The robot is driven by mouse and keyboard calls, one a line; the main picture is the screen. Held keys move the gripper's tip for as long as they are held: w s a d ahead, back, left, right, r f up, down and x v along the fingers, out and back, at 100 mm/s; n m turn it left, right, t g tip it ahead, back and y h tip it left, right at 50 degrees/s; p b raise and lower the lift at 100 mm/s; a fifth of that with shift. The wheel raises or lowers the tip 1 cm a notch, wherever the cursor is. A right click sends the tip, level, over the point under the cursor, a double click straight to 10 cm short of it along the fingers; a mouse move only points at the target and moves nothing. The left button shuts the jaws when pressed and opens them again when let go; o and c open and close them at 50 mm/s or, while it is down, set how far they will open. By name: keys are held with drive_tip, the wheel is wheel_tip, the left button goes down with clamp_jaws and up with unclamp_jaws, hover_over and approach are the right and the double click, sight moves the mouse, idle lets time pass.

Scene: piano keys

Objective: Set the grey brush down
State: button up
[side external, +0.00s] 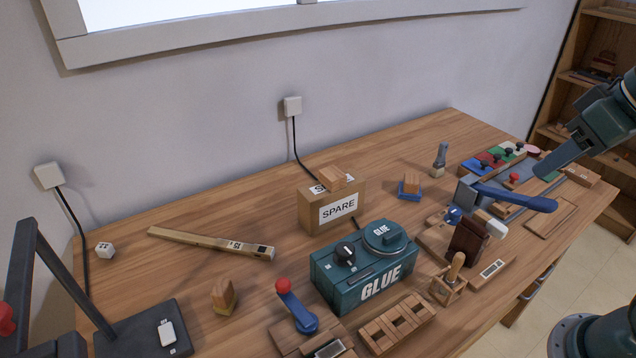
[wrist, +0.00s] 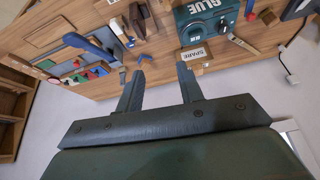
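The grey brush (side external: 440,158) stands upright on the table near the back, with its pale bristle end down and grey handle up. It is left of the coloured blocks and apart from my gripper. My gripper (side external: 546,168) is at the far right in the side view, above the table's right end. In the wrist view my gripper (wrist: 160,68) has its two fingers wide apart, with nothing held between them. A small grey shape just beyond the fingertips may be the brush, but it is too small to be sure.
The coloured blocks (side external: 493,158) lie at the back right. A blue-handled tool (side external: 515,197) leans over wooden parts in front of the brush. A small wooden block on a blue base (side external: 410,186), the SPARE box (side external: 332,207) and GLUE box (side external: 363,268) stand leftward. Bare tabletop surrounds the brush's back side.

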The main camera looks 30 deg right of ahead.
drive_tip(key=shift+s+a+f+n, duration=0.15)
drive_tip(key=shift+s+f+n, duration=0.1)
drive_tip(key=shift+s+f, duration=0.35)
drive_tip(key=shift+s+a+f+n, duration=0.1)
drive_tip(key=shift+s+f+n, duration=0.2)
drive_tip(key=shift+s, duration=0.35)
idle(0.4)
